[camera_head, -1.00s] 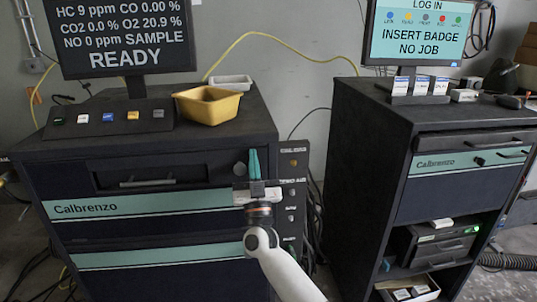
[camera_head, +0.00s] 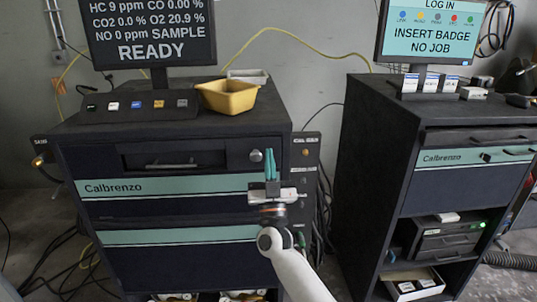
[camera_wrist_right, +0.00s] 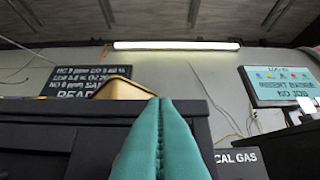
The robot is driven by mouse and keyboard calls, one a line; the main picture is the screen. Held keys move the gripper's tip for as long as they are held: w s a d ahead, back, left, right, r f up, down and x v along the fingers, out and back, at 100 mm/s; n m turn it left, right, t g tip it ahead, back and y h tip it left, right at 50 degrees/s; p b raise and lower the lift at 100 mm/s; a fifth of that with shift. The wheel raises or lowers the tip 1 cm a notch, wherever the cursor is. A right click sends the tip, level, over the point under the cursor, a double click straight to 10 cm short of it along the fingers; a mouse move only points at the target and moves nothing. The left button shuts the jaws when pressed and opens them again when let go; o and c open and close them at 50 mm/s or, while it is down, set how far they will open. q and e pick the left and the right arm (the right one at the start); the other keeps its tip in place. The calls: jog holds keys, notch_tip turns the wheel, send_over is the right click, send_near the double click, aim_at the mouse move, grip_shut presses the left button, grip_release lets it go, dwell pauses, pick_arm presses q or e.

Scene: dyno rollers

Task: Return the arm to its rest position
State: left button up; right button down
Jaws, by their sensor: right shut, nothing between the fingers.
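My right gripper (camera_head: 270,165) is in front of the right side of the left dark cabinet (camera_head: 170,215), its teal fingers pointing up. The fingers are pressed together with nothing between them. In the right wrist view the closed teal fingers (camera_wrist_right: 161,140) fill the lower middle, with the cabinet's top edge behind them. My right arm (camera_head: 295,272) comes up from the bottom of the head view. My left gripper does not show in either view.
A yellow bin (camera_head: 228,97) and a button panel (camera_head: 138,105) stand on the left cabinet below a monitor (camera_head: 150,35) reading READY. A second cabinet (camera_head: 385,150) stands right, with a login screen (camera_head: 430,32). Cables hang in the gap between the cabinets.

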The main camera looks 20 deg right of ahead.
jog(key=s+a+f+n+g+y, duration=0.2)
jog(key=s+f+g+y, duration=0.15)
jog(key=f, duration=1.25)
jog(key=s+a+f+n+g+y, duration=0.25)
jog(key=s+f+g, duration=0.2)
jog(key=f, duration=1.15)
jog(key=s+a+f+n+g+y, duration=0.1)
jog(key=s+f+n+g+y, duration=0.3)
jog(key=f, duration=1.2)
jog(key=s+f+m+g, duration=0.2)
jog(key=s+f+g, duration=0.1)
jog(key=s+f, duration=0.65)
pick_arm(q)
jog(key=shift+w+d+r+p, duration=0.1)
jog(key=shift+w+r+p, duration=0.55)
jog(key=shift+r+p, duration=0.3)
pick_arm(e)
jog(key=s+d+f+g, duration=0.1)
jog(key=s+f+g, duration=0.2)
jog(key=s, duration=0.8)
jog(key=s+d+f+g+h, duration=0.1)
jog(key=s+f+g, duration=0.2)
jog(key=s+f, duration=0.3)
jog(key=s+d+f+g, duration=0.2)
jog(key=s+f+g, duration=0.1)
jog(key=s, duration=1.3)
jog(key=shift+s+f+h, duration=0.25)
jog(key=shift+f+h, duration=0.15)
jog(key=shift+f, duration=0.3)
jog(key=shift+m, duration=0.25)
